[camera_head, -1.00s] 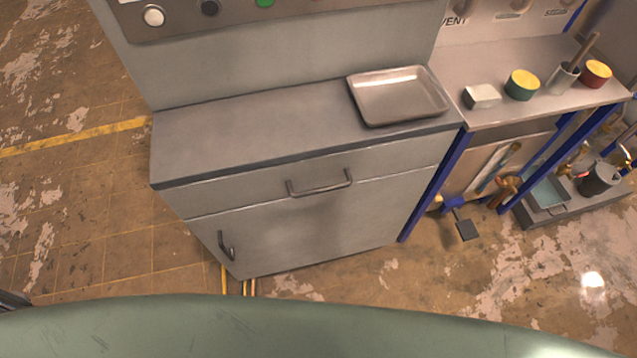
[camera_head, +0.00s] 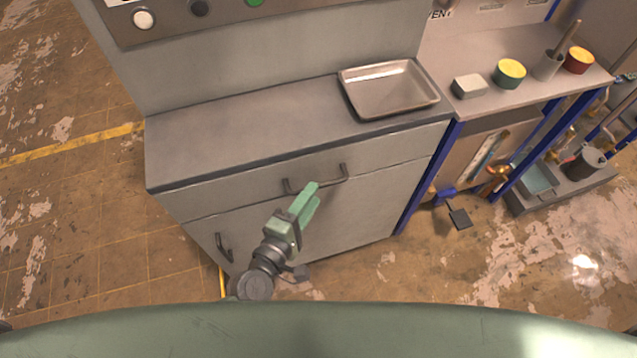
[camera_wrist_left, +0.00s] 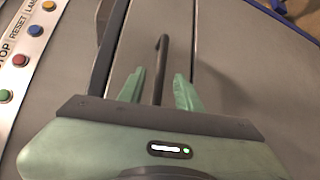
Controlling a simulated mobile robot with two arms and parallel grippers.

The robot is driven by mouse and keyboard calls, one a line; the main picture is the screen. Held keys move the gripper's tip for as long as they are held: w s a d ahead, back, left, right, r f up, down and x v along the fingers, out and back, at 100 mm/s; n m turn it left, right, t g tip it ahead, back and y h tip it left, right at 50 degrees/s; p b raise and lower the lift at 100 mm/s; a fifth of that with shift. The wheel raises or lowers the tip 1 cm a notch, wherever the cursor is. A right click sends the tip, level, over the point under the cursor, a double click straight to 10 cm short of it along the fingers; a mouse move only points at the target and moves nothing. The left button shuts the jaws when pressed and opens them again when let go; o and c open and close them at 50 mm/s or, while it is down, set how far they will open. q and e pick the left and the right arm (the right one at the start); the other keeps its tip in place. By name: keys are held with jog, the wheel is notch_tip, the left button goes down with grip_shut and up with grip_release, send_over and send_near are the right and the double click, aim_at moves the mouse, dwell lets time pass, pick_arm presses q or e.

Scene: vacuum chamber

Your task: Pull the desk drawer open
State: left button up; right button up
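The desk drawer (camera_head: 240,190) is the wide grey front under the desk top, and it looks shut. Its dark bar handle (camera_head: 331,180) runs across the front. My left gripper (camera_head: 310,192) is in front of the handle in the head view, with its green fingers covering part of the bar. In the left wrist view the fingers (camera_wrist_left: 158,88) are apart, and the handle (camera_wrist_left: 162,62) shows as a dark bar between them. I cannot tell whether either finger touches it. My right gripper is not in view.
A metal tray (camera_head: 390,92) lies on the desk top at the right. A cupboard door with a dark handle (camera_head: 223,247) is below the drawer. A workbench with cups (camera_head: 509,73) stands to the right. Open floor (camera_head: 60,230) lies to the left.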

pick_arm(q)
jog(key=shift+x, duration=2.4)
grip_shut()
